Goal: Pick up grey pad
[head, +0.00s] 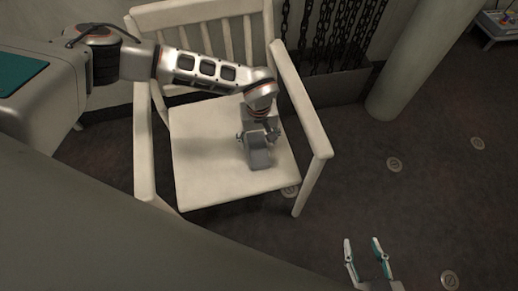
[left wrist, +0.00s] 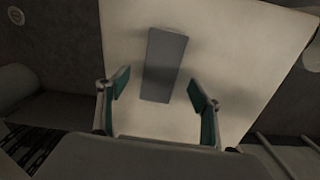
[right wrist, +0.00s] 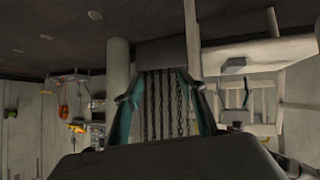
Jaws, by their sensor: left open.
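The grey pad (left wrist: 163,65) is a plain oblong block on the pale seat of a white wooden chair (head: 205,165). In the left wrist view it lies ahead of and between the fingers of my left gripper (left wrist: 158,80), which is open, with its near end close to the fingertips. In the head view my left gripper (head: 258,135) is over the seat and partly hides the pad (head: 261,158). I cannot tell how much height is between them. My right gripper (head: 363,243) is open and empty, low over the dark floor at the right of the chair.
The chair's armrests (head: 301,105) and slatted back (head: 205,15) surround the seat. Dark chains (head: 335,35) hang behind the chair, beside a thick pale column (head: 420,60).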

